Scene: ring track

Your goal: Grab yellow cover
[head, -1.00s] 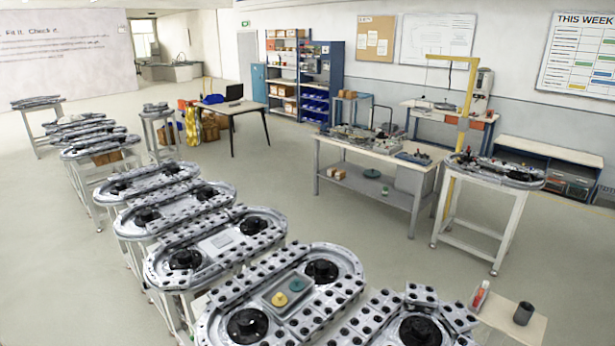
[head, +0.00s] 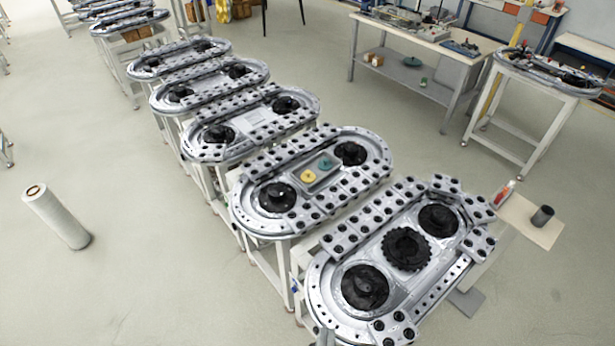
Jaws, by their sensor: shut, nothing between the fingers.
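The yellow cover (head: 308,175) is a small round piece. It lies in a grey tray (head: 324,183) in the middle of an oval ring track (head: 250,222), between the two black wheels. A teal round cover (head: 325,163) lies in the same tray, just right of and behind the yellow one. Nothing covers the yellow piece from above in this view.
A nearer ring track (head: 412,310) with black wheels and a black gear (head: 407,249) stands in front. More tracks line up behind. A small side board (head: 528,222) holds a dark cup (head: 542,216). A white cylinder (head: 58,218) stands on the open floor at left.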

